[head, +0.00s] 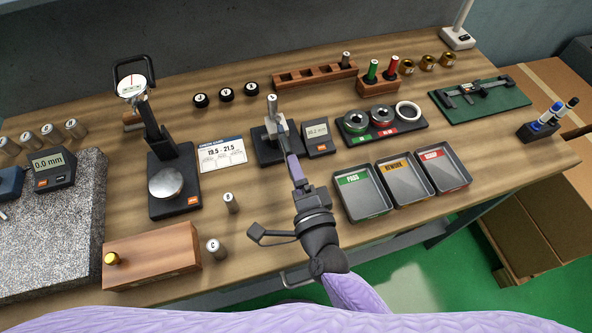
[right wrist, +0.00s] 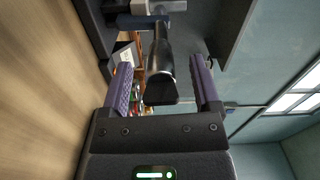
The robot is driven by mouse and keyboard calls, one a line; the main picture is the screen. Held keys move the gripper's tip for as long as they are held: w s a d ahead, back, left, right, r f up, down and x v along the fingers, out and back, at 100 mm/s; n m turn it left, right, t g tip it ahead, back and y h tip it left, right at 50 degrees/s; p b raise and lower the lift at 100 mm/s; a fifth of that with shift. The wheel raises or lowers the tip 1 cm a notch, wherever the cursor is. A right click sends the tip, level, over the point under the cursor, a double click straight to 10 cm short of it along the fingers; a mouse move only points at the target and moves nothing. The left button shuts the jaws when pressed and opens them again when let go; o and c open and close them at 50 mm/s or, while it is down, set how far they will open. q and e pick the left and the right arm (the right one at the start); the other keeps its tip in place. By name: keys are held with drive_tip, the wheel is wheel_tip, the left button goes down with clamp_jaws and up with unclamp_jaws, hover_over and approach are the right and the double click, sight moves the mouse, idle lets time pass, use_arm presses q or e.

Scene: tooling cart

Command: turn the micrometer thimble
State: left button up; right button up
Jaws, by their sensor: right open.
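The micrometer stands on a dark base (head: 265,152) in the middle of the bench, with a light block and an upright grey cylinder (head: 272,106) at its top. My right gripper (head: 289,150) reaches up to its near side and covers part of it. In the right wrist view, a dark thimble-like cylinder (right wrist: 161,72) points between the fingers of my open right gripper (right wrist: 163,80). Gaps show on both sides of it, so neither finger appears to touch it. A metallic part (right wrist: 150,20) lies beyond it. My left gripper is not in view.
A small readout (head: 318,137) stands right of the micrometer. A label card (head: 222,154) and a dial gauge stand (head: 158,140) are on the left. Three trays, with the PASS tray (head: 362,198) nearest, lie right of my arm. A small cylinder (head: 230,203) stands front left.

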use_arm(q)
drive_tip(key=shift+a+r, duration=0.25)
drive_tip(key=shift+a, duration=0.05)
use_arm(e)
drive_tip(key=v, duration=0.9)
drive_tip(key=shift+s, duration=0.3)
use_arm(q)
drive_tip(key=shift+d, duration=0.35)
use_arm(e)
drive_tip(key=shift+d, duration=0.1)
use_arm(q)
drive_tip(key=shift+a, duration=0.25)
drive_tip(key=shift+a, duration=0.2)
